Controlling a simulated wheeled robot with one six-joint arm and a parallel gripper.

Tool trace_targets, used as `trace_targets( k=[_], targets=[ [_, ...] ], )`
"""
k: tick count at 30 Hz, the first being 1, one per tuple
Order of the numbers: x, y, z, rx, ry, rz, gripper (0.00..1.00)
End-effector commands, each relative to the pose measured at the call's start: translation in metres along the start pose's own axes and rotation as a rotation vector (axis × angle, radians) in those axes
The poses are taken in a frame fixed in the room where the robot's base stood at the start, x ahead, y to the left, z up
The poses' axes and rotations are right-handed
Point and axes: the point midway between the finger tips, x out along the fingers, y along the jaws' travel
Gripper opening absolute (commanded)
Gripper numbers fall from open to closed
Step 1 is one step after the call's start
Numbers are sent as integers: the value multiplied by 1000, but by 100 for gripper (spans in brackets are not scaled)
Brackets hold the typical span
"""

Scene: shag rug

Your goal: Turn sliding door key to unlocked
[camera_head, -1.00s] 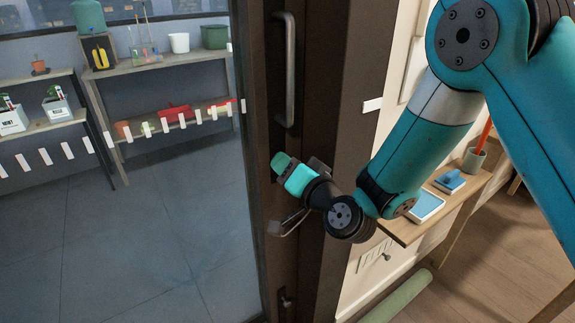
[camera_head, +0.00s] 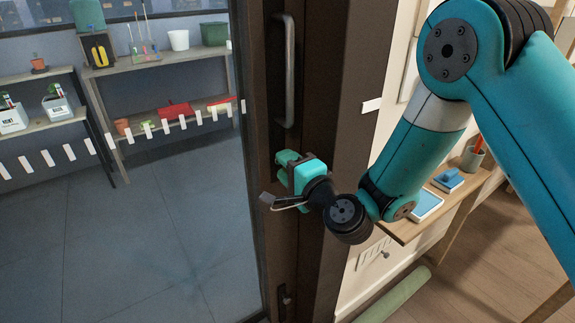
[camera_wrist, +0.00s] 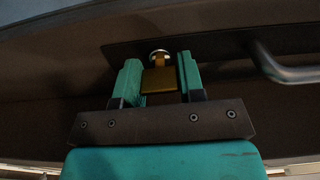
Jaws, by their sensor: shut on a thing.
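The sliding door (camera_head: 258,225) has a dark frame around a large glass pane. A brass key (camera_wrist: 161,80) sits at a round silver lock cylinder (camera_wrist: 159,54) on a dark plate in the wrist view. My gripper (camera_head: 286,161) is at the door frame, below the long metal handle (camera_head: 289,75). In the wrist view, its two teal fingers (camera_wrist: 158,68) stand on either side of the key and are shut on it. In the head view the key and lock are hidden behind my gripper.
The handle also shows at the right in the wrist view (camera_wrist: 283,70). A wooden side table (camera_head: 408,232) with a book and pot stands right of the door. A rolled green mat (camera_head: 396,296) lies on the floor below. Shelves (camera_head: 165,65) stand behind the glass.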

Motion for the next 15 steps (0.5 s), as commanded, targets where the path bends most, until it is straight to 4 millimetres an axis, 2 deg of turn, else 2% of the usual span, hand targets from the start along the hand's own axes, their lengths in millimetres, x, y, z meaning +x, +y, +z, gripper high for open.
trace_targets(
  k=[1,15],
  targets=[
    [2,-5,-1,14,2,-13,13],
    [2,-6,0,51,1,-15,13]
  ],
)
